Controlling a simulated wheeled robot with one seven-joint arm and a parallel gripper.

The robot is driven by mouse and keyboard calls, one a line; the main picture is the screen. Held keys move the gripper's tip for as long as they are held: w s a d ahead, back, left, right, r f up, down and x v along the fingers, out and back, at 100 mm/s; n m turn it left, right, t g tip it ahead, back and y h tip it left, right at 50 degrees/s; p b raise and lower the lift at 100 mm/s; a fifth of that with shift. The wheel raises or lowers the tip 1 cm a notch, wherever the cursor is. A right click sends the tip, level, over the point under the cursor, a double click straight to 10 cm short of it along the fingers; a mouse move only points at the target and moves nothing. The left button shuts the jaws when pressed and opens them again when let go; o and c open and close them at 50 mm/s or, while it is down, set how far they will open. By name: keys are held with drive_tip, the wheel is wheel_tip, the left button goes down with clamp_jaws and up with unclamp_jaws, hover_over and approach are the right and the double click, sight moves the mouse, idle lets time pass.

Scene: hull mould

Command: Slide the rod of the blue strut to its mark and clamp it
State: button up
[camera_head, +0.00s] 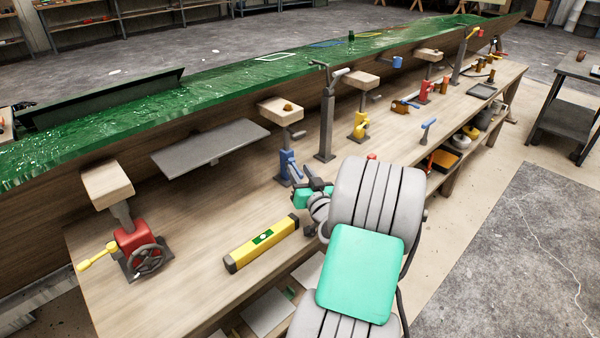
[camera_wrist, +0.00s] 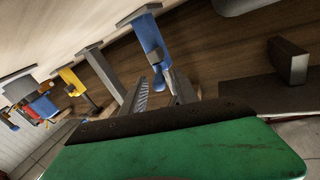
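The blue strut (camera_head: 289,168) stands on the bench near the middle in the head view. Its grey rod (camera_head: 286,138) rises from the blue body to a wooden pad (camera_head: 280,108) under the green hull. My gripper (camera_head: 306,180) is low beside the strut's right side. In the wrist view the blue strut (camera_wrist: 150,38) shows just beyond my gripper (camera_wrist: 161,85), whose two fingers are apart. Its lower blue end lies in line with the gap; I cannot tell whether they touch. No mark on the rod is readable.
A yellow level (camera_head: 262,244) lies on the bench at front left. A red strut with a handwheel (camera_head: 135,250) stands further left. A grey post (camera_head: 327,125) and a yellow strut (camera_head: 360,125) stand to the right. The hull mould (camera_head: 250,75) overhangs behind.

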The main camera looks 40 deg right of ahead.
drive_tip(key=shift+c, duration=0.6)
clamp_jaws()
idle(0.7)
